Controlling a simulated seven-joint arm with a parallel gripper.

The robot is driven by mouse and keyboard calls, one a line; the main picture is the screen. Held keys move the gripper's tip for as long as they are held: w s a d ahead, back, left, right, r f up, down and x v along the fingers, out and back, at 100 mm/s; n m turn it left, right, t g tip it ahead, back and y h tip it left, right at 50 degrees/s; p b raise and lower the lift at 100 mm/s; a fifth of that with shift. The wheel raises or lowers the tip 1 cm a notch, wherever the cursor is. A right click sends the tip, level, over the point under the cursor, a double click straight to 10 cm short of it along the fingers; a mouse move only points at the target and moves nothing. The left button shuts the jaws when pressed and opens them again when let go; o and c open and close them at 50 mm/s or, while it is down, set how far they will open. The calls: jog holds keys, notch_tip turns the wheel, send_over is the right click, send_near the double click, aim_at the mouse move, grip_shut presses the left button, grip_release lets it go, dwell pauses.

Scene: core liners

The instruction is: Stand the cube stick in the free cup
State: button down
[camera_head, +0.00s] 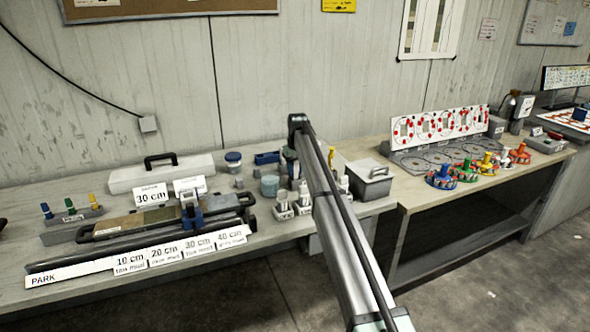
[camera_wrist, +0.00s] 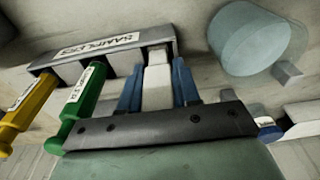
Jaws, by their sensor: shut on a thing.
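In the wrist view the pale cube stick (camera_wrist: 157,88) stands between the two blue fingers of my gripper (camera_wrist: 158,74), which is shut on it. Its far end is at the right end of the grey rack (camera_wrist: 103,48) labelled SAMPLES; I cannot tell whether it is inside a cup or just over it. A green stick (camera_wrist: 84,98) and a yellow stick (camera_wrist: 28,103) sit in the rack to its left. In the head view a yellow piece (camera_head: 331,156) shows beside my arm, which hides most of that spot and my fingers.
A teal tub (camera_wrist: 248,38) and a small grey cube (camera_wrist: 287,72) lie right of the rack. In the head view, white pieces (camera_head: 283,201) stand left of my arm, and a grey lidded box (camera_head: 369,182) stands right of it.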

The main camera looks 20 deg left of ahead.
jog(key=shift+f, duration=0.5)
jog(key=c, duration=0.7)
grip_release()
jog(key=shift+c, duration=0.2)
notch_tip(320, 180, up, 14)
jog(key=s+d, duration=0.1)
jog(key=shift+d+f, duration=0.15)
